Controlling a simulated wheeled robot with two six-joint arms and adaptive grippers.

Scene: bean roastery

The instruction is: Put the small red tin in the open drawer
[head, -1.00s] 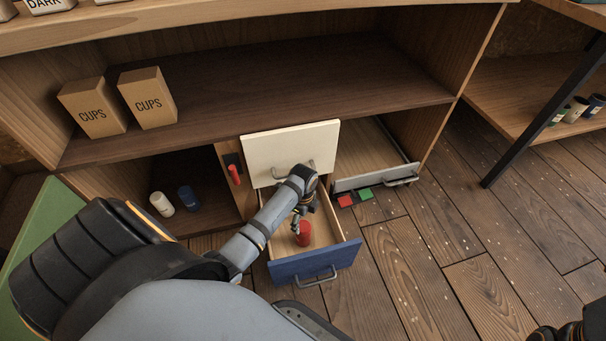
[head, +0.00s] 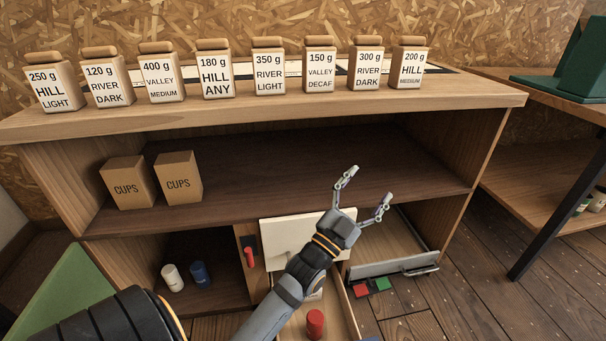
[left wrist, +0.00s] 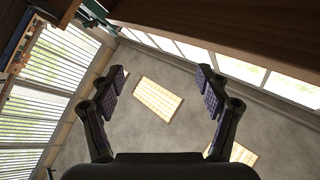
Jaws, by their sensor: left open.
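The small red tin (head: 315,323) stands inside the open drawer (head: 348,312), near the bottom edge of the head view. Only part of this drawer shows; its front is mostly cut off and my left arm covers its left side. My left gripper (head: 368,190) is open and empty, raised above and beyond the drawer, in front of the shelf opening. It is well apart from the tin. In the left wrist view its two fingers (left wrist: 160,88) are spread with nothing between them, pointing up at the ceiling and windows. My right gripper is out of view.
A second drawer (head: 394,264) with a grey front is also pulled out at right, with red and green blocks (head: 378,284) by it. Two CUPS boxes (head: 152,181) stand on the shelf. White and blue tins (head: 201,274) stand in the lower compartment. Labelled bags (head: 215,72) line the top.

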